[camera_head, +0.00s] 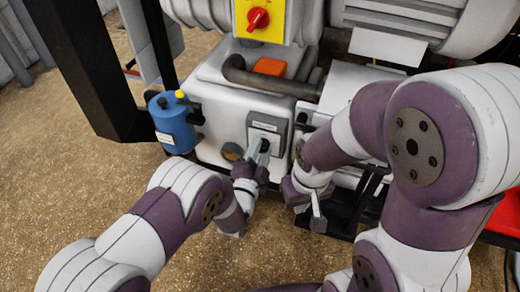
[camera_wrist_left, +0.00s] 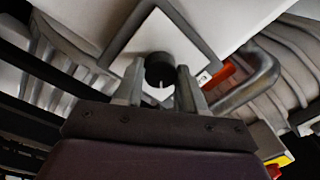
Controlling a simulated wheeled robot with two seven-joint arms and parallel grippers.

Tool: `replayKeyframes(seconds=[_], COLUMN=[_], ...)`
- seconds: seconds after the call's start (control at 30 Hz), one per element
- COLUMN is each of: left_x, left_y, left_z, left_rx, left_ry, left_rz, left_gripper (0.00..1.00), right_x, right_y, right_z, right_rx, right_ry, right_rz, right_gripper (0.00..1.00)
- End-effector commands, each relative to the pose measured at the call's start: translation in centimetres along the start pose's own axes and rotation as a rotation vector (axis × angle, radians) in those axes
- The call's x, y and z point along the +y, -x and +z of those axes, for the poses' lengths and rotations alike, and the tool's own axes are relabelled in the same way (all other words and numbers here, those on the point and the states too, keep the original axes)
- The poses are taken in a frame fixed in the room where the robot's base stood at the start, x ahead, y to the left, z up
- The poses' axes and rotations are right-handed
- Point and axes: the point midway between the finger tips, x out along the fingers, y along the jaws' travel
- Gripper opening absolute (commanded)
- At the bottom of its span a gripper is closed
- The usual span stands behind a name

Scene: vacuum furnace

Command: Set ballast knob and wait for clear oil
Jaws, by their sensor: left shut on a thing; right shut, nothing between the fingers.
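The black round ballast knob (camera_wrist_left: 160,68) with a white pointer line sits on a light square plate (camera_wrist_left: 165,35) on the pump front. My left gripper (camera_wrist_left: 160,82) has one finger on each side of the knob and is shut on it. In the head view my left gripper (camera_head: 263,157) reaches up to the grey plate (camera_head: 266,132), and its fingers partly hide the knob. A round brownish window (camera_head: 232,151), which looks like the oil sight glass, is just left of the plate; its clarity is too small to judge. My right gripper (camera_head: 317,212) is shut and empty, pointing down.
A blue canister (camera_head: 172,125) with a yellow cap stands left of the pump. A red rotary switch (camera_head: 258,18) on a yellow plate is above. A curved dark pipe (camera_head: 265,80) crosses the pump top beside an orange block (camera_head: 270,66). Open speckled floor (camera_head: 70,150) lies at left.

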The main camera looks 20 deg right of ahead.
Motion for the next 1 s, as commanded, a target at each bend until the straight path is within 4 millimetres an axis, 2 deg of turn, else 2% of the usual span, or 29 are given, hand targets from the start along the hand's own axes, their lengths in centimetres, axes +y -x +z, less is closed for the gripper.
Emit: replayKeyframes(seconds=[0.2,0.5,1.0], left_x=[-0.02,0.05,0.13], left_y=[0.03,0.06,0.06], left_z=[0.05,0.11,0.13], left_rx=[0.008,0.017,0.022], left_ry=[-0.171,-0.335,-0.406], left_rz=[0.0,-0.001,-0.001], left_gripper=[0.09,0.09,0.09], right_x=[0.0,0.0,0.0], right_y=[0.67,1.1,1.24], right_z=[-0.08,-0.13,-0.15], right_rx=[0.0,0.0,0.0], right_ry=[0.0,0.0,0.0], right_rz=[0.0,0.0,0.0], right_gripper=[0.0,0.0,0.0])
